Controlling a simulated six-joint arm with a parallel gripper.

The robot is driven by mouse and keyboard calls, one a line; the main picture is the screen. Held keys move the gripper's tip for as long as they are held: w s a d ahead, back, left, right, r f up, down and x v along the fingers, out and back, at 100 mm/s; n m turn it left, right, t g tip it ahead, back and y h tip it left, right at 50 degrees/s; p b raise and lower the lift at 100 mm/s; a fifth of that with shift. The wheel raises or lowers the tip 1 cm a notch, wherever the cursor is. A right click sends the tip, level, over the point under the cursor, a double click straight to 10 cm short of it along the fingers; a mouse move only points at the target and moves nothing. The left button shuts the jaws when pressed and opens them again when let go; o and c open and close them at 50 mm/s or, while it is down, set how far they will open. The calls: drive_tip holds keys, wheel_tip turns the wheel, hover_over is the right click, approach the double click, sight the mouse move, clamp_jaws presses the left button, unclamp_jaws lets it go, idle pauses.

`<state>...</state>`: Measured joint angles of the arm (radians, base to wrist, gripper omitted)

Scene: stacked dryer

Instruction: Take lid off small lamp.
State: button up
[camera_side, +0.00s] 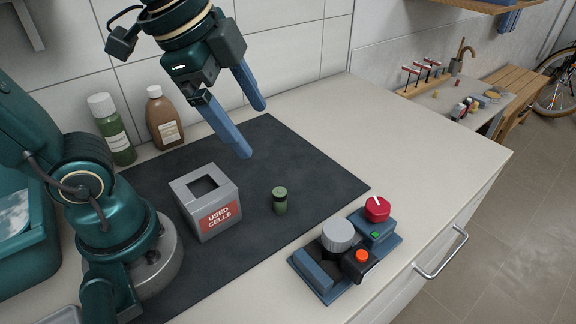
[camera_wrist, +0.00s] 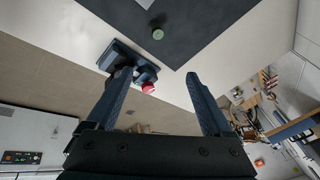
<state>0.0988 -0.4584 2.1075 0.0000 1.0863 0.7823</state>
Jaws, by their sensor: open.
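No part is labelled as the lamp. A blue fixture (camera_side: 318,276) at the mat's front right corner holds a wide grey ridged cap (camera_side: 338,235), which may be the lid. Beside the cap is a black part with an orange button (camera_side: 362,256). My gripper (camera_side: 252,129) is open and empty, high above the mat's back part, well apart from the fixture. In the wrist view the fixture (camera_wrist: 117,52) is partly behind one finger of my gripper (camera_wrist: 158,74), and I cannot make out the cap there.
A red knob (camera_side: 377,208) with a white mark is on the fixture's far side. A small green cylinder (camera_side: 280,203) stands on the dark mat (camera_side: 310,170). A grey "USED CELLS" box (camera_side: 199,220) with a square opening is left of it. Two bottles (camera_side: 115,140) (camera_side: 163,122) stand by the wall.

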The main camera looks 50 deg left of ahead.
drive_tip(key=w+d+f+m+g, duration=0.1)
drive_tip(key=w+d+m+g, duration=0.2)
drive_tip(key=w+d+m, duration=0.35)
drive_tip(key=m+g, duration=0.2)
drive_tip(key=m, duration=0.4)
hover_over(339, 229)
wheel_tip(339, 229, down, 6)
drive_tip(key=shift+w+a+f, duration=0.15)
drive_tip(key=shift+f, duration=0.1)
drive_tip(key=shift+s+f, duration=0.2)
drive_tip(key=shift+f, duration=2.45)
drive_tip(key=c, duration=1.4)
